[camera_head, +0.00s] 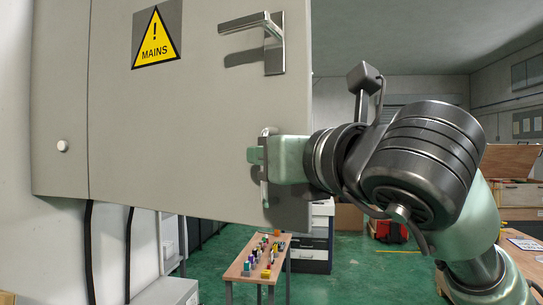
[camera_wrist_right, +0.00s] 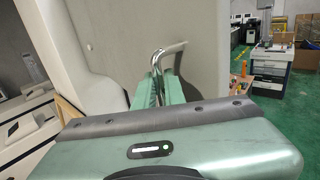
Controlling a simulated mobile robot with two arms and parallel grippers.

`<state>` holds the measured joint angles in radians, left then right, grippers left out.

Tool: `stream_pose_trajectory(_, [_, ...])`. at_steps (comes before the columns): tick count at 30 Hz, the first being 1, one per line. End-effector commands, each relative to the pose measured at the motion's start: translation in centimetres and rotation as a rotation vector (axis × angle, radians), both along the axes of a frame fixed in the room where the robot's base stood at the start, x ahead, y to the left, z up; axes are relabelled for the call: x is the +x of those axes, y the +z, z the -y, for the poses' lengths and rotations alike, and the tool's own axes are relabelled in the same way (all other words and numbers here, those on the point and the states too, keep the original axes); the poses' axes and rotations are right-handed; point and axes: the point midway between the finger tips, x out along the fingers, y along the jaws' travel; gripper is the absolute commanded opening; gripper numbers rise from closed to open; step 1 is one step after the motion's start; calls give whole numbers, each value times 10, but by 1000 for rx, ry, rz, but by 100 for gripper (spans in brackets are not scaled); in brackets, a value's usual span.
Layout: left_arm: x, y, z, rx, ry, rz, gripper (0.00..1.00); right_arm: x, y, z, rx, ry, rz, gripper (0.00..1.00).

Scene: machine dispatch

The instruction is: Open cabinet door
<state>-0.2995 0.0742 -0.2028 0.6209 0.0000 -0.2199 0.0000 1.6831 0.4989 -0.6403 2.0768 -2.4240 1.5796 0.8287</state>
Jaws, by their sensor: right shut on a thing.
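The grey cabinet door (camera_head: 190,110) fills the left and middle of the head view and bears a yellow MAINS warning sign (camera_head: 156,38). A metal lever handle (camera_head: 265,35) is near its upper right edge. A second, lower handle (camera_head: 265,190) is close to the door's right edge. My right gripper (camera_head: 262,158) is shut on this lower handle, its fingers hiding part of it. In the right wrist view the handle (camera_wrist_right: 172,50) rises between the green fingers against the door. I cannot tell whether the door stands ajar. My left gripper is not in view.
A low wooden table (camera_head: 245,265) with several small coloured items stands below and beyond the door. A drawer unit (camera_head: 318,235) stands behind it. Black cables (camera_head: 88,250) hang under the cabinet at left. Green floor (camera_head: 365,275) is free beyond my arm.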

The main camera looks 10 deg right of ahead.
Motion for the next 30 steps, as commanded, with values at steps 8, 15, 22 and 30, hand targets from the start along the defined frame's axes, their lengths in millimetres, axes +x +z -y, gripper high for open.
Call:
stream_pose_trajectory(8, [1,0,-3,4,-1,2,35,-1,2,-1,2,3,5,32])
stream_pose_trajectory(15, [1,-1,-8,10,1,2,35,-2,0,0,1,1,3,32])
stream_pose_trajectory(22, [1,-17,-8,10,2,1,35,-30,-2,9,0,3,9,32])
stream_pose_trajectory(30, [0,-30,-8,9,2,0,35,-67,-1,21,0,3,5,32])
